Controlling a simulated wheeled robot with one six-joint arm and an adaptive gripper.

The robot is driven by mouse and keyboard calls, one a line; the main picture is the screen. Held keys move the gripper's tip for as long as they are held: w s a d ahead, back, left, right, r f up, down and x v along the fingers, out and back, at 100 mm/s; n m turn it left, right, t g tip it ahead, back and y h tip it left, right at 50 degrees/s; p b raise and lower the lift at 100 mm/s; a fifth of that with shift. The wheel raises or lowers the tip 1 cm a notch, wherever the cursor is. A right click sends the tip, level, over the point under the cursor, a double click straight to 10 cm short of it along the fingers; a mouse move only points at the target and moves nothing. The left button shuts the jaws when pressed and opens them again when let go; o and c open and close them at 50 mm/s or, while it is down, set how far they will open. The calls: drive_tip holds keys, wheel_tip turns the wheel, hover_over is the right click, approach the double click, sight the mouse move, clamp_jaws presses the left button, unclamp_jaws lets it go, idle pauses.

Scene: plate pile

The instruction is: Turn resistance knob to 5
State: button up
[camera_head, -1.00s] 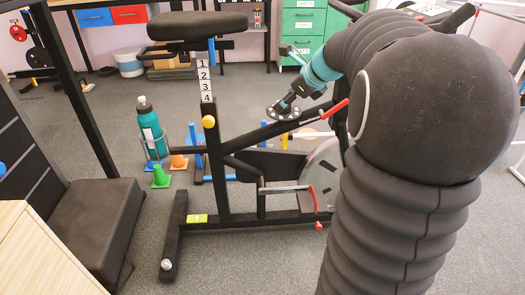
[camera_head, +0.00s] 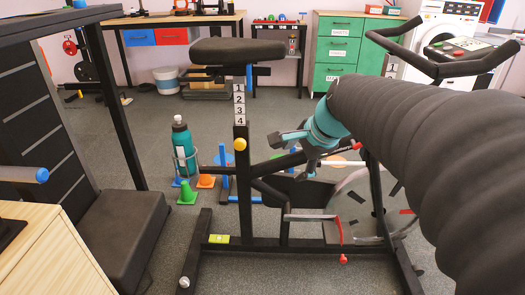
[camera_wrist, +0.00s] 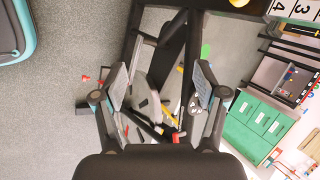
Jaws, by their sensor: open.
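The black exercise bike (camera_head: 243,190) stands upright in the middle of the head view, with its seat (camera_head: 235,50) at upper left and its flywheel (camera_head: 365,205) at right. My gripper (camera_head: 290,152) is open and empty beside the bike's sloping frame bar. In the wrist view its fingers (camera_wrist: 162,85) are spread wide, with bike parts behind them. A small dark round part with pale marks, likely the resistance knob (camera_wrist: 195,107), shows by the right finger. In the head view my gripper seems to hide the knob, and its setting is unreadable.
A red lever (camera_head: 340,232) hangs low by the flywheel. A teal bottle (camera_head: 183,145) and small cones (camera_head: 188,193) stand left of the bike. A black padded bench (camera_head: 110,225) and wooden cabinet (camera_head: 45,250) are at left. Grey floor is open behind.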

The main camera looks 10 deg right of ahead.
drive_tip(key=s+a+f+n, duration=0.1)
drive_tip(key=s+a+n, duration=0.1)
drive_tip(key=s+n, duration=0.2)
drive_tip(key=shift+s+a+n, duration=0.3)
drive_tip(key=shift+s+n, duration=0.1)
drive_tip(key=shift+s, duration=0.25)
